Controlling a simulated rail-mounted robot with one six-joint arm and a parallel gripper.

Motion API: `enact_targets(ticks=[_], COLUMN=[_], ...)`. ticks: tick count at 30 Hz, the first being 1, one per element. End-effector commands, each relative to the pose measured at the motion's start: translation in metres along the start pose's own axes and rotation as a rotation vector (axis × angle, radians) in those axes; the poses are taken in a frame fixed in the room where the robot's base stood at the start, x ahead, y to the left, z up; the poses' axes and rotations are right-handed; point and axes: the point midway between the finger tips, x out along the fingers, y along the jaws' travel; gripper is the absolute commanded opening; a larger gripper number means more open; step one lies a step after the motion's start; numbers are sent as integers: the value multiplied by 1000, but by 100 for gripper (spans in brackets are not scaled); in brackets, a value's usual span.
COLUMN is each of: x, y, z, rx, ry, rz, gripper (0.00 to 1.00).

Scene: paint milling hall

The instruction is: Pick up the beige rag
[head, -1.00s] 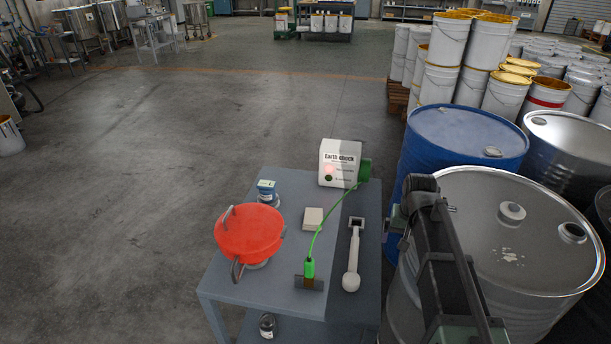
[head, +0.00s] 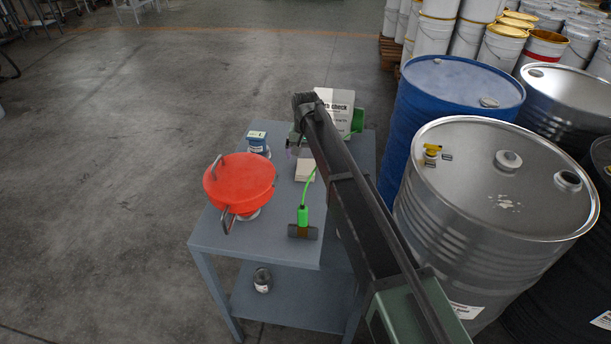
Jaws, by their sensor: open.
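The beige rag (head: 304,171) is a small, flat, folded square on the top of the grey table (head: 270,240), right of the red bowl-like item. Its right side is partly covered by my arm in the picture. My gripper (head: 295,152) hangs down from the arm's far end, just beyond the rag and slightly left of it in the picture. It is small here and its fingers are hard to make out. It appears empty and apart from the rag; its exact height above the table cannot be told.
A red bowl-like item (head: 238,182) with metal hooks and a blue-labelled jar (head: 258,143) stand left of the rag. A green cable clamp (head: 303,215) lies nearer. An earth check box (head: 338,105) stands behind. A steel drum (head: 500,190) and blue drum (head: 450,90) flank the table's right.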

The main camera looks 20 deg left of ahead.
Motion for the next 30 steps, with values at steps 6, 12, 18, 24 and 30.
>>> enact_targets(ticks=[6, 12, 18, 24, 30], x=[45, 50, 48, 48, 48], y=[-1, -1, -1, -1, -1], z=[2, 2, 2, 2, 2], rx=[0, 0, 0, 0, 0], ry=[0, 0, 0, 0, 0], rz=[0, 0, 0, 0, 0], gripper=[98, 98, 83, 52, 44])
